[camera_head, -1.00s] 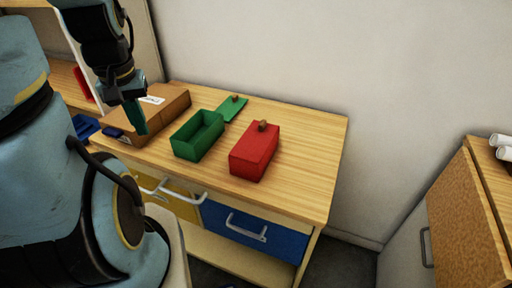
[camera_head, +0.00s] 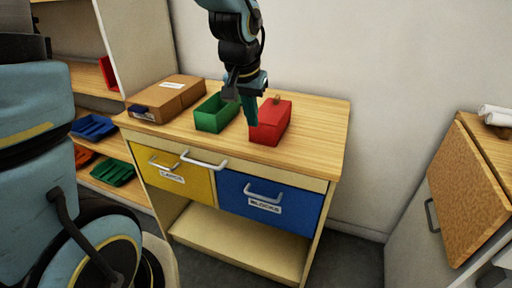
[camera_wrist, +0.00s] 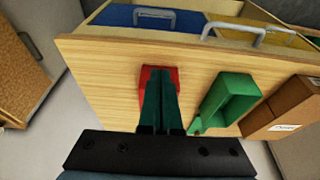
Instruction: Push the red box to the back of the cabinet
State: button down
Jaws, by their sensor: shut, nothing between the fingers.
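The red box (camera_head: 272,122) stands on the right half of the wooden cabinet top (camera_head: 318,135), with a small brown knob on its lid. My gripper (camera_head: 251,122) points down, fingers together and empty, at the left side of the red box in the head view. In the wrist view my gripper (camera_wrist: 160,128) overlaps the red box (camera_wrist: 146,75) and hides most of it. I cannot tell whether the fingers touch the box.
An open green box (camera_head: 214,113) stands left of the red box, with a cardboard box (camera_head: 165,99) further left. The yellow drawer (camera_head: 173,168) and blue drawer (camera_head: 268,200) look shut. The top is clear right of the red box.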

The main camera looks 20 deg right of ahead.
aim_at(271, 121)
jog(key=p+x, duration=0.1)
jog(key=x, duration=0.8)
jog(key=shift+a+f, duration=0.1)
jog(key=shift+f, duration=0.15)
jog(key=shift+w+d+p, duration=0.85)
jog(key=shift+w+d, duration=0.25)
jog(key=shift+w, duration=0.1)
jog(key=shift+w+d+f, duration=0.15)
jog(key=shift+w+d, duration=0.2)
